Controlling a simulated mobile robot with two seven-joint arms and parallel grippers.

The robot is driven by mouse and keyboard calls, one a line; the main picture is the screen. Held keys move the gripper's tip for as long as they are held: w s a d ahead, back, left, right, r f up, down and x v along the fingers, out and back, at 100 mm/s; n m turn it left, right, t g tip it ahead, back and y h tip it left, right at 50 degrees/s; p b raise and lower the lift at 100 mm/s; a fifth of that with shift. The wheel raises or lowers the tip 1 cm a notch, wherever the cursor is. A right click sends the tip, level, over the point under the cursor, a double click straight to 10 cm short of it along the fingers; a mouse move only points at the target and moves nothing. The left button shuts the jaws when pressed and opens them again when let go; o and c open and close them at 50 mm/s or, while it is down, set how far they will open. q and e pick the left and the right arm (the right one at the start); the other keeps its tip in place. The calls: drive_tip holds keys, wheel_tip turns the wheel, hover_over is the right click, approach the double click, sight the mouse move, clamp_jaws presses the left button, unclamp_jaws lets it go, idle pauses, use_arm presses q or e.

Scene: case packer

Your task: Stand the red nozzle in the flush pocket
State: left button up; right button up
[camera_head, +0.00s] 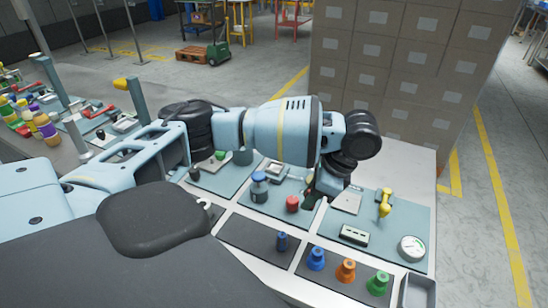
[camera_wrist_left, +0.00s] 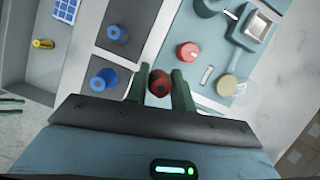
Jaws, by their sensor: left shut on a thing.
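The red nozzle (camera_wrist_left: 160,84) is between the two green fingers of my left gripper (camera_wrist_left: 161,86) in the left wrist view, seen nearly end-on. In the head view my left gripper (camera_head: 311,197) hangs over the work table, just right of a red knob (camera_head: 292,204); the nozzle is hard to make out there. I cannot tell whether the nozzle touches anything below. I cannot pick out the flush pocket for certain. Blue (camera_head: 316,259), orange (camera_head: 346,271) and green (camera_head: 378,284) nozzles stand on the front dark mat (camera_head: 318,281). My right gripper is not in view.
A second dark mat (camera_head: 245,232) carries a small blue part (camera_head: 281,241). A blue-lidded jar (camera_head: 259,187) stands left of the red knob. A yellow handle (camera_head: 384,202) and a gauge (camera_head: 412,248) are on the right panel. A grey bin (camera_head: 418,290) is at the front right corner.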

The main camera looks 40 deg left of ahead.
use_arm(q)
drive_tip(key=w+a+r+m+t, duration=0.2)
drive_tip(key=w+a+m+t, duration=0.3)
drive_tip(key=a+m, duration=0.5)
wheel_tip(320, 180, up, 3)
drive_tip(key=m+t+h+p, duration=0.1)
drive_tip(key=m+t+h, duration=0.15)
drive_tip(key=m, duration=0.75)
hover_over(277, 165)
drive_tip(key=s, duration=0.2)
drive_tip(key=shift+w+d+r+g, duration=0.15)
drive_tip(key=shift+d+g, duration=0.1)
drive_tip(key=shift+g, duration=0.2)
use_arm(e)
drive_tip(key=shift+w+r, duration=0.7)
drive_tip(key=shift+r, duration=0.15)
use_arm(q)
drive_tip(key=shift+d+f, duration=0.1)
drive_tip(key=shift+f, duration=3.55)
wheel_tip(277, 165, down, 3)
drive_tip(key=shift+r, duration=0.1)
drive_tip(key=o, duration=1)
